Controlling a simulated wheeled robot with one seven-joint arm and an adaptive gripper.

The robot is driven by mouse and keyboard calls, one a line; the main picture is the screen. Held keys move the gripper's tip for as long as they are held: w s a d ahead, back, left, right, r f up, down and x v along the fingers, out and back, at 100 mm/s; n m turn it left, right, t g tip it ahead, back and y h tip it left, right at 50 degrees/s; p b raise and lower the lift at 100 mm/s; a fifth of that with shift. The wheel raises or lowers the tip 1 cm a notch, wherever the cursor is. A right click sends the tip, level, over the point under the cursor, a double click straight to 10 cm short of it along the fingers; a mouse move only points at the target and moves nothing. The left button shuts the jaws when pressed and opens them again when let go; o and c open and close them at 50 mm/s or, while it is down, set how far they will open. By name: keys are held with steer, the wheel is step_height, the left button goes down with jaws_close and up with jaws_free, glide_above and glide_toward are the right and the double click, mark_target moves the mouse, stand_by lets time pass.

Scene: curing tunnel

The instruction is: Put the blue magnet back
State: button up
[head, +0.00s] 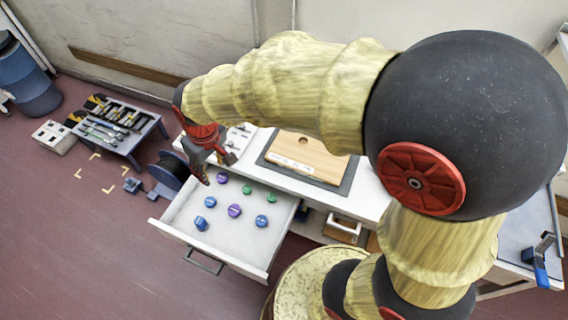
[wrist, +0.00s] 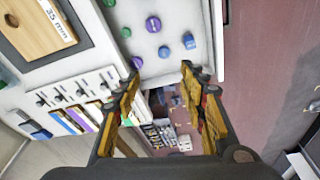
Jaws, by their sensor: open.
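Several small round magnets lie in an open white drawer (head: 180,214). Blue ones include one near the drawer's front (head: 201,223), one at the middle (head: 210,202) and one at the right (head: 262,221); purple (head: 234,210) and green (head: 247,189) ones lie among them. I cannot tell which blue one the task means. My gripper (head: 213,165) hangs above the drawer's back left corner, open and empty. In the wrist view its fingers (wrist: 163,78) are spread, with a purple magnet (wrist: 136,62) by the left fingertip and a blue magnet (wrist: 189,41) beyond the right one.
A wooden board (head: 305,156) marked 35 mm lies on the white bench behind the drawer. A strip of small hooks or knobs (wrist: 72,97) is beside it. A low tool table (head: 147,128) and a dark spool (head: 171,168) stand left. Red floor is open at the lower left.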

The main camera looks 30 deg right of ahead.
steer(key=s+d+r+m+t, duration=0.1)
steer(key=s+d+r+m, duration=0.1)
steer(key=s+d+r, duration=0.4)
steer(key=s+d+r+m+t, duration=0.2)
steer(key=s+d+r, duration=0.4)
steer(key=s, duration=0.4)
steer(key=shift+s+d+r+m+h, duration=0.3)
steer(key=shift+s+d+r, duration=0.1)
steer(key=shift+d, duration=0.05)
